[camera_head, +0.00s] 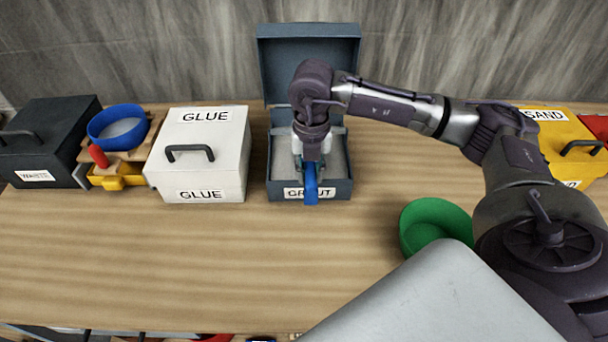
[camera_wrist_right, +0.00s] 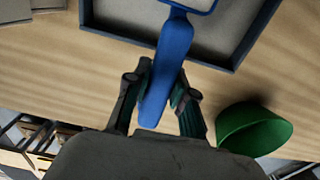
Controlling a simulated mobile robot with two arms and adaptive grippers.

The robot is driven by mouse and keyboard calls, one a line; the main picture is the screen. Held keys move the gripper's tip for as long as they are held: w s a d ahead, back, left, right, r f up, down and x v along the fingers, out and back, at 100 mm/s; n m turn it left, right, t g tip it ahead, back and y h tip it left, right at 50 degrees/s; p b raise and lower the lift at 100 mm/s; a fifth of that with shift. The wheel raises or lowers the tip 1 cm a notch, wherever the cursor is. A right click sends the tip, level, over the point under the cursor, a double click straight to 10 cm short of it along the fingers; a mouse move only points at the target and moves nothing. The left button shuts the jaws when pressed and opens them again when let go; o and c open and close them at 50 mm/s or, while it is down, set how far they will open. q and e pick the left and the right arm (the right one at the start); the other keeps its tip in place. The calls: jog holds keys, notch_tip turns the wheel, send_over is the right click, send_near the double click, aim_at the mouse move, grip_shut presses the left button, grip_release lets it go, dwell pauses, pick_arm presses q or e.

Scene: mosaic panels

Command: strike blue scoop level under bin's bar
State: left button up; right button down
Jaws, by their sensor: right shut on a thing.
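The grout bin (camera_head: 340,190) stands open at the back middle of the table, its dark lid (camera_head: 308,60) raised behind it. Grey grout (camera_head: 335,160) fills its inside. My right gripper (camera_head: 312,160) is over the bin, shut on the handle of the blue scoop (camera_head: 311,185). In the right wrist view the blue handle (camera_wrist_right: 172,55) lies between the fingers of the right gripper (camera_wrist_right: 160,95), and the scoop's head is at the top edge, over the bin and mostly cut off. The bar cannot be made out. My left gripper is not in view.
A closed white GLUE bin (camera_head: 205,150) stands left of the grout bin. Further left are a blue bowl (camera_head: 117,127) on a stand and a dark WASTE bin (camera_head: 45,140). A green bowl (camera_head: 433,222) is at front right; a yellow SAND bin (camera_head: 565,150) is far right. The front left table is clear.

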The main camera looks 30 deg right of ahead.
jog(key=shift+d, duration=0.1)
jog(key=shift+w+d+b, duration=0.3)
jog(key=shift+w+d, duration=0.1)
jog(key=shift+w, duration=0.25)
jog(key=shift+w+d+b, duration=0.25)
jog(key=shift+w+d, duration=0.1)
jog(key=shift+w, duration=0.35)
jog(key=shift+w+d+b, duration=0.3)
jog(key=shift+w+d, duration=0.1)
jog(key=shift+w, duration=0.25)
jog(key=shift+w+d+r, duration=0.3)
jog(key=shift+w+d, duration=0.3)
jog(key=shift+w, duration=0.3)
jog(key=shift+s+a, duration=0.1)
jog(key=shift+s, duration=0.1)
jog(key=shift+s+a+f, duration=0.25)
jog(key=shift+s+a, duration=0.15)
jog(key=shift+s, duration=0.2)
jog(key=shift+s+a, duration=0.45)
jog(key=shift+s, duration=0.25)
jog(key=shift+s+a, duration=0.4)
jog(key=shift+s, duration=0.35)
jog(key=shift+s+a, duration=0.45)
jog(key=shift+s, duration=0.25)
pick_arm(q)
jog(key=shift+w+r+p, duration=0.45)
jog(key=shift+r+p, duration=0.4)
jog(key=shift+p, duration=0.75)
pick_arm(e)
jog(key=shift+r, duration=2.5)
